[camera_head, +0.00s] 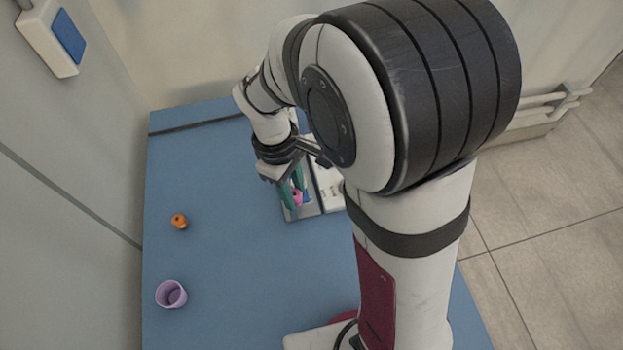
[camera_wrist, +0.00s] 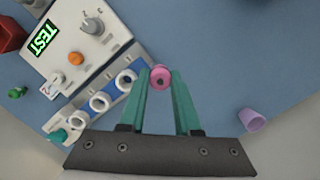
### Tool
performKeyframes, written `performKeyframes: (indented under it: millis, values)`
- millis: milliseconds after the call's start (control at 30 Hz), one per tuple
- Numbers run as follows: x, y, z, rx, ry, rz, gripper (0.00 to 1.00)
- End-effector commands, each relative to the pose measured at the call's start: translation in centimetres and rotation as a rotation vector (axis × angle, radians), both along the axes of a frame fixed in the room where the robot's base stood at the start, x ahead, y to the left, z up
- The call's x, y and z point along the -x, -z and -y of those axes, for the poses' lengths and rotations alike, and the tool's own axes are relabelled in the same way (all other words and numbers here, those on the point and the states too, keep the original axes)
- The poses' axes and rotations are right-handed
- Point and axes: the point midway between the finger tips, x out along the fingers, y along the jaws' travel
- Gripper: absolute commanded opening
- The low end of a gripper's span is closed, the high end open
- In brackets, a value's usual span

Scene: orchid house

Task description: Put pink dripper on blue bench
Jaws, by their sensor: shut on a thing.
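The pink dripper (camera_wrist: 160,83) is a small round piece with a dark centre. It sits between the tips of my gripper (camera_wrist: 160,88), whose two teal fingers are shut on it. In the head view the pink dripper (camera_head: 297,197) shows low between the fingers of my gripper (camera_head: 296,192), over or beside the grey end of a holder. I cannot tell whether it is clear of the holder. The blue bench (camera_head: 235,270) spreads around and below, with a wide bare area to the left and front.
A white device (camera_wrist: 70,40) with a lit TEST display, a knob and an orange button stands beside the holder with several white rings (camera_wrist: 100,101). An orange dripper (camera_head: 180,221) and a purple cup (camera_head: 171,294) stand on the bench's left side. A red box (camera_wrist: 10,35) shows in the wrist view.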

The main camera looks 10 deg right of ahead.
Motion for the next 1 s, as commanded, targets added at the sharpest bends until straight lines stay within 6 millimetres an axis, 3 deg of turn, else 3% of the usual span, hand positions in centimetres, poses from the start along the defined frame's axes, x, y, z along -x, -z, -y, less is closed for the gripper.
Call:
performKeyframes:
  millis: [167, 233, 500, 600, 833, 1000]
  values:
    - [0.2, 0.3, -0.5, 0.000, 0.037, 0.000, 0.00]
    - [0.2, 1.0, -1.7, 0.000, 0.033, -0.002, 0.00]
    - [0.2, 5.9, -9.7, 0.001, 0.031, -0.002, 0.00]
    - [0.1, 6.8, -11.3, 0.001, 0.033, 0.001, 0.00]
    - [0.2, 10.6, -11.8, 0.001, 0.036, -0.002, 0.00]
    - [0.1, 11.1, -11.9, -0.001, 0.036, 0.002, 0.00]
